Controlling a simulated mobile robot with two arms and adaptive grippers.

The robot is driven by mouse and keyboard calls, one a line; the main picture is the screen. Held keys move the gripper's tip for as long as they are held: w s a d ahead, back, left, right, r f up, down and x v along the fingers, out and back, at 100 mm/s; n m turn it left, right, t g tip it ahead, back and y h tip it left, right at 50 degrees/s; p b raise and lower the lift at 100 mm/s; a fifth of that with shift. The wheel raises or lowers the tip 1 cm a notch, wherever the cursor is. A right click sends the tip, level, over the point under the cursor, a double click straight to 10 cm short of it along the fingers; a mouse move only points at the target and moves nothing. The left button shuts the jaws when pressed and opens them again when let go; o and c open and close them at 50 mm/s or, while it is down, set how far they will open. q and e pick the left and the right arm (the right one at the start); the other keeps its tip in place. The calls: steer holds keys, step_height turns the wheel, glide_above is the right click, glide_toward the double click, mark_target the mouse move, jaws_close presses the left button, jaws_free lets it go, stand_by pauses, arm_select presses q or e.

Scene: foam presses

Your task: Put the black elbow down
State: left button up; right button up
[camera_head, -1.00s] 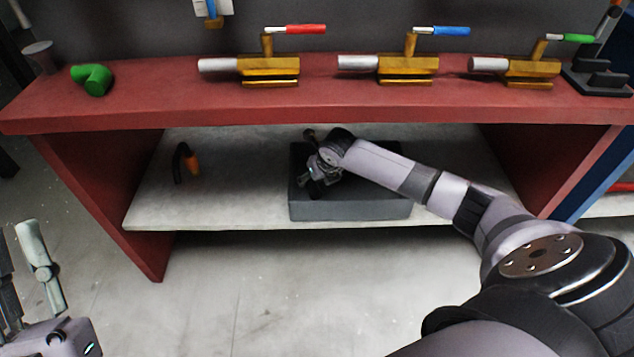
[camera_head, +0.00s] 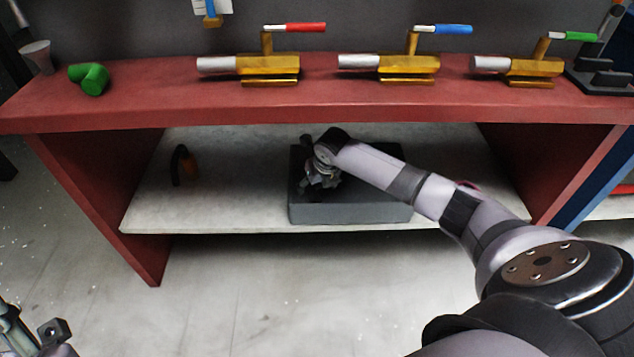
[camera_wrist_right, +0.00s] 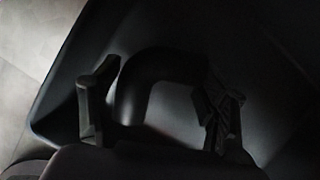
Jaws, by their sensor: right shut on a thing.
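The black elbow (camera_wrist_right: 158,78) shows in the right wrist view as a dark bent pipe between the two fingers of my right gripper (camera_wrist_right: 158,108). The gripper is shut on it. In the head view my right gripper (camera_head: 318,182) is low over the left part of a dark grey bin (camera_head: 350,213) on the lower shelf. The elbow cannot be made out clearly there. Whether it touches the bin floor is too dark to tell. My left gripper (camera_head: 35,330) is partly in view at the bottom left corner, away from the shelf, its fingers cut off.
On the red bench top (camera_head: 170,105) are a green elbow (camera_head: 90,78) and three brass presses with red, blue and green handles. The bench top overhangs the shelf.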

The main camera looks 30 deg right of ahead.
steer(key=shift+f, duration=0.2)
steer(key=o, duration=1.5)
